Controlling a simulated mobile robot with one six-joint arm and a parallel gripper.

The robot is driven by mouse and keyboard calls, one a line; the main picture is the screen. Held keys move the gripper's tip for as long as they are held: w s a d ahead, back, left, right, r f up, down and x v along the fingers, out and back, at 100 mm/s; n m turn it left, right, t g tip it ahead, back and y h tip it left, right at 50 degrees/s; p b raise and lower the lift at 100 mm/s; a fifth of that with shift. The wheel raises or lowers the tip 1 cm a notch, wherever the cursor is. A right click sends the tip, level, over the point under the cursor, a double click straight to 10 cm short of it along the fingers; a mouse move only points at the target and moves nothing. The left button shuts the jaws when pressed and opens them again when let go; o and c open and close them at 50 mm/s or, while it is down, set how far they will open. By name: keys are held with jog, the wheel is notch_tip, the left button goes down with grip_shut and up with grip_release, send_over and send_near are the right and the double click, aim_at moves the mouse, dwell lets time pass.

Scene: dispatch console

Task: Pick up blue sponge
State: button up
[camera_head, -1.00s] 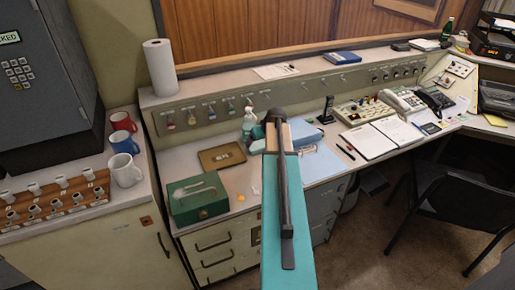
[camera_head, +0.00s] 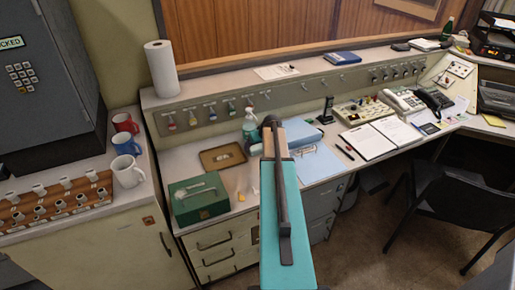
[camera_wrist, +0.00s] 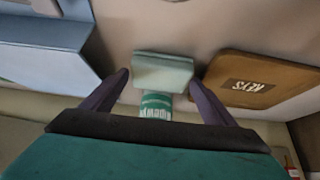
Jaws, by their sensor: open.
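A pale blue-green block that looks like the sponge (camera_wrist: 163,72) lies on the desk in the wrist view. My gripper (camera_wrist: 159,79) is open, with one dark finger on each side of the sponge. I cannot tell whether the fingers touch it or how far above the desk they are. In the head view my arm hides most of the sponge and the gripper's fingers.
A spray bottle (camera_head: 249,122) with a green label stands close behind the sponge. A brown key tray (camera_head: 222,157) and a green box (camera_head: 199,198) lie left of my arm. A blue binder (camera_head: 318,163) lies to its right. A raised panel runs behind.

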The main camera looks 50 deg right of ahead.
aim_at(258, 146)
jog(key=shift+c, duration=0.2)
jog(key=c, duration=0.8)
jog(key=shift+r, duration=0.15)
jog(key=shift+c, duration=0.2)
jog(key=shift+r+b, duration=0.75)
jog(key=shift+r, duration=0.65)
jog(key=shift+s+r, duration=0.2)
jog(key=shift+s, duration=0.15)
jog(key=s+a+b, duration=0.1)
jog(key=s, duration=0.4)
jog(key=s+a+r+b, duration=0.1)
jog(key=s, duration=0.4)
jog(key=s+b, duration=0.2)
jog(key=s, duration=0.3)
jog(key=shift+a+r, duration=0.3)
jog(key=shift+a, duration=0.1)
